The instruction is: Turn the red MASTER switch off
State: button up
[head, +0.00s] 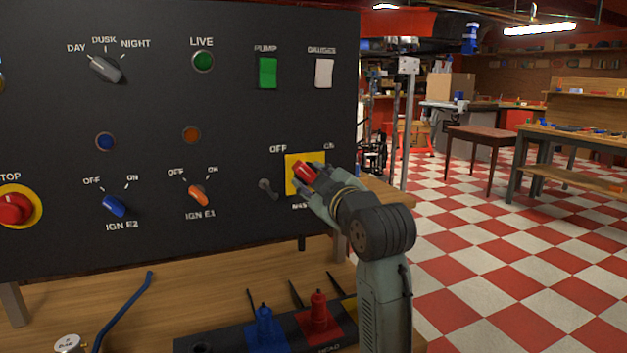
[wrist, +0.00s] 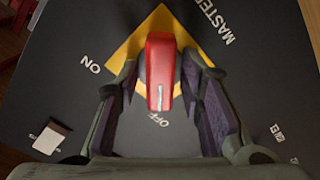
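The red MASTER switch (head: 304,170) is a rotary knob on a yellow square plate (head: 291,188) at the lower right of the black panel. Its white-marked end points to the OFF label, up and left in the head view. The wrist view shows the red knob (wrist: 160,70) with its white mark towards OFF, and ON off to the left. My gripper (head: 312,185) is at the knob, one finger on each side. In the wrist view my gripper (wrist: 163,82) is open, with a narrow gap between each finger and the knob. The head view partly hides the MASTER label.
An orange IGN E1 knob (head: 197,194) is further left. The white GAUGES switch (head: 323,73) is above. Blue and red levers (head: 319,312) stand below on the bench.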

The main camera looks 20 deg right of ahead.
jog(key=shift+o, duration=0.4)
jog(key=s, duration=1.2)
jog(key=shift+d, duration=0.2)
